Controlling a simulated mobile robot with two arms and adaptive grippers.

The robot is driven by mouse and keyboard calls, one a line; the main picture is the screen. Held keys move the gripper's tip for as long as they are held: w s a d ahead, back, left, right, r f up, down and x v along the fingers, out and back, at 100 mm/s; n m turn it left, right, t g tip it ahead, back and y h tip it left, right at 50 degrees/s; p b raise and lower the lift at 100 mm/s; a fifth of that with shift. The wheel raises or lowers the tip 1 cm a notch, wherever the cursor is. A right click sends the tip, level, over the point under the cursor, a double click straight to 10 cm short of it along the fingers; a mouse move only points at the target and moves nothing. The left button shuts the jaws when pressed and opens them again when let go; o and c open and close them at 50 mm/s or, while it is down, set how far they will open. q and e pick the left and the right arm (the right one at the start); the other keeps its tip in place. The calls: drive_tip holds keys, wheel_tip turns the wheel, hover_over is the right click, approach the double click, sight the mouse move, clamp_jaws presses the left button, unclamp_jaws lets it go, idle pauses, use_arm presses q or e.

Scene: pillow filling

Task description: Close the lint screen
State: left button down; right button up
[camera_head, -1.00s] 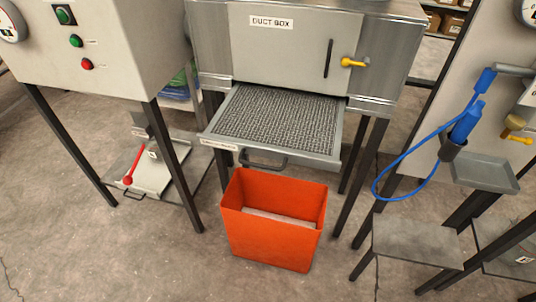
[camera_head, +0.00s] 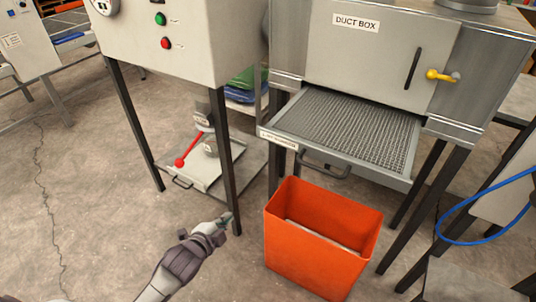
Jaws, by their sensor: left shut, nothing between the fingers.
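The lint screen (camera_head: 345,128) is a grey mesh drawer pulled out from under the duct box (camera_head: 380,50). A dark loop handle (camera_head: 325,165) hangs on its front edge beside a white label. My left gripper (camera_head: 225,222) is in the lower middle, left of the orange bin and below and left of the screen's handle. It is shut and empty, and it touches nothing that I can see. My right gripper is not in view.
An open orange bin (camera_head: 310,258) stands on the floor under the screen's front. A cabinet on dark legs (camera_head: 160,40) stands at left, with a red-handled lever (camera_head: 188,152) on a low tray. A blue hose (camera_head: 470,238) hangs at right.

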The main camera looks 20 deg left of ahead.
use_arm(q)
drive_tip(key=w+d+r+m+t+h+b, duration=0.1)
drive_tip(key=d+r+m+t+h+b, duration=0.2)
drive_tip(key=r, duration=0.9)
drive_tip(key=m+t, duration=0.1)
drive_tip(key=m, duration=0.3)
approach(272, 138)
drive_tip(key=p+x, duration=0.2)
drive_tip(key=x, duration=0.4)
drive_tip(key=shift+w+d, duration=0.15)
drive_tip(key=shift+w, duration=0.55)
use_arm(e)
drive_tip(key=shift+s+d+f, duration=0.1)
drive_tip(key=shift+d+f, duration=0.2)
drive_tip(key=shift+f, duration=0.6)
